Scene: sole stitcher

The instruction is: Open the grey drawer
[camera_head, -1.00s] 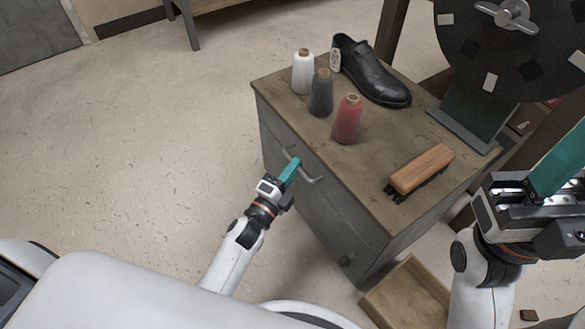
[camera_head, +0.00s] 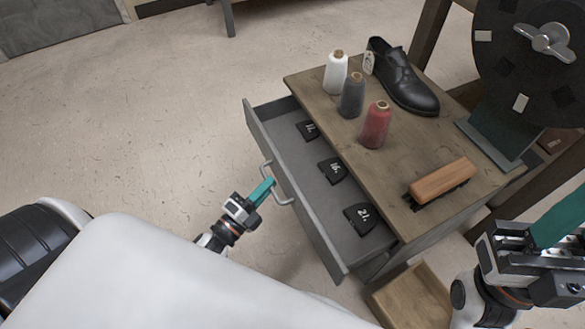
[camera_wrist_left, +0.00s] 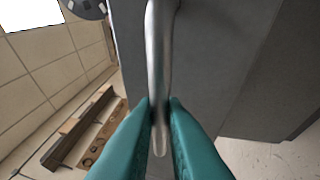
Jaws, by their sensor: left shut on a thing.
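The grey drawer (camera_head: 284,196) stands pulled out from the wooden-topped cabinet (camera_head: 318,88) in the head view. Several dark numbered pieces, one of them marked 16 (camera_head: 333,171), lie spaced along its floor. My left gripper (camera_head: 262,190) is at the bar handle (camera_head: 283,199) on the drawer front. In the left wrist view, its teal fingers (camera_wrist_left: 160,115) are shut on the metal handle (camera_wrist_left: 157,60), with the grey drawer front (camera_wrist_left: 215,60) behind it. My right gripper (camera_head: 560,225) is partly cut off at the right edge, and its fingertips do not show clearly.
White (camera_head: 335,74), dark grey (camera_head: 351,96) and red (camera_head: 375,127) thread cones, a black shoe (camera_head: 405,80) and a wooden-backed brush (camera_head: 443,182) stand on the cabinet top. An open wooden box (camera_head: 412,297) sits on the floor below. The floor at left is clear.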

